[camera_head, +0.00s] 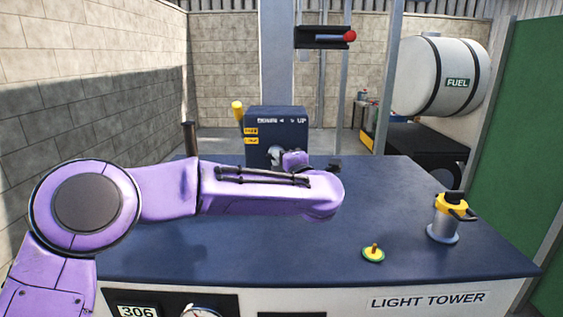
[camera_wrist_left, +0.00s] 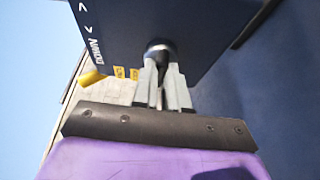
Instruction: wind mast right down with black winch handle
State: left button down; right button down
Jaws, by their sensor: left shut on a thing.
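My left gripper (camera_head: 274,155) is at the box's front face, partly hidden by my purple arm. In the left wrist view its grey fingers (camera_wrist_left: 162,85) are closed around a dark round part, the black winch handle (camera_wrist_left: 160,47), in front of the box (camera_wrist_left: 165,20). Most of the handle is hidden by the fingers. My right gripper is not in view.
A yellow-topped handle (camera_head: 237,110) stands left of the box and a dark post (camera_head: 190,138) nearer left. On the deck's right are a yellow-and-grey cylinder (camera_head: 445,220) and a small green-yellow disc (camera_head: 373,253). A red ball (camera_head: 349,36) sits on a black bracket above.

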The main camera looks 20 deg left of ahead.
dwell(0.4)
pick_arm(q)
jog(key=c, duration=1.2)
grip_release()
jog(key=shift+w+d, duration=0.1)
jog(key=shift+o, duration=0.2)
jog(key=b+v, duration=0.2)
jog(key=v, duration=0.8)
jog(key=shift+d, duration=0.2)
